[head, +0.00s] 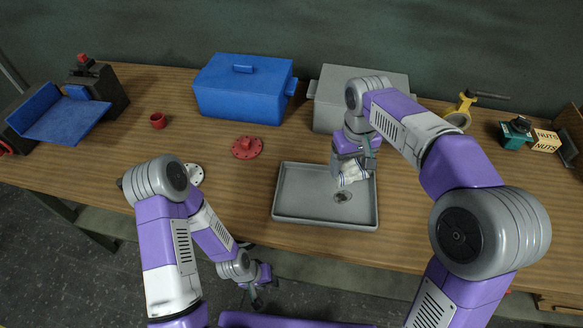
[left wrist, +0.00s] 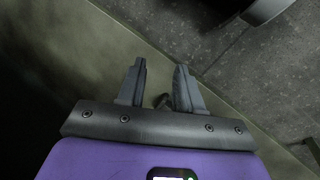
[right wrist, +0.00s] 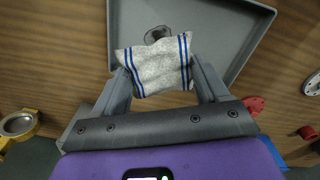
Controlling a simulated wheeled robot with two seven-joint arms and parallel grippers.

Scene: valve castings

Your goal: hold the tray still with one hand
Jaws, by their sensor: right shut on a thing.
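The grey tray (head: 290,215) lies on the wooden table near its front edge; part of it also shows in the right wrist view (right wrist: 225,30). A dark round spot (head: 343,196) is on its floor. My right gripper (head: 354,165) is over the tray's right part, shut on a grey cloth with blue stripes (right wrist: 158,68). I cannot tell whether the cloth touches the tray. My left gripper (head: 256,297) is empty, low in front of the table edge and apart from the tray. Its fingers stand apart in the left wrist view (left wrist: 160,85).
A blue lidded box (head: 240,95) and a grey box (head: 330,105) stand behind the tray. A red flange (head: 247,147), a red cup (head: 158,120) and a white disc (head: 196,174) lie to the left. A yellow part (head: 458,115) and nuts box (head: 545,141) are at right.

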